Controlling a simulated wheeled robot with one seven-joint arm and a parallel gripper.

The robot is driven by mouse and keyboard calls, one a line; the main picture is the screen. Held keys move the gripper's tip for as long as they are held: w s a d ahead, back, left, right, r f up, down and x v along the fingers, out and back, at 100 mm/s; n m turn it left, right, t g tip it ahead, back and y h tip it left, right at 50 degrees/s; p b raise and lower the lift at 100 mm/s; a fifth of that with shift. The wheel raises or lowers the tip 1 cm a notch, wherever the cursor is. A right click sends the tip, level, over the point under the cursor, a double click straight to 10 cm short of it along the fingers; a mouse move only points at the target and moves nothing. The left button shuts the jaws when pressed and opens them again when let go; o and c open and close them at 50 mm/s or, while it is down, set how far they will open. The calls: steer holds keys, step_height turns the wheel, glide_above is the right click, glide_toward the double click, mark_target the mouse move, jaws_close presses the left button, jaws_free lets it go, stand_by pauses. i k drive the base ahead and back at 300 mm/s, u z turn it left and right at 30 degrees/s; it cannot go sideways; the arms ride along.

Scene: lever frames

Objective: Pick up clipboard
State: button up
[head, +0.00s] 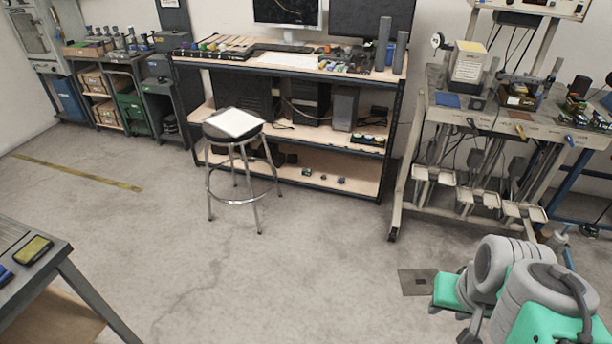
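A flat white rectangular thing, which looks like the clipboard (232,122), lies on the dark round seat of a metal stool (243,170) in the head view. It lies flat and slightly turned; whether it has a clip is too small to tell. The stool stands in front of a wooden shelf bench. Part of my grey and green arm shows at the lower right, well apart from the stool. My gripper's fingers are not visible.
The shelf bench (290,67) with monitors and tools stands directly behind the stool. A workstation (480,118) with several trays stands at the right. A table corner (45,262) juts in at lower left. The concrete floor (270,275) before the stool is clear.

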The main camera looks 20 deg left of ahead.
mark_target(232, 121)
steer(key=u, duration=0.35)
steer(key=i, duration=0.85)
steer(key=u, duration=0.4)
steer(key=i, duration=1.75)
steer(key=z, duration=0.25)
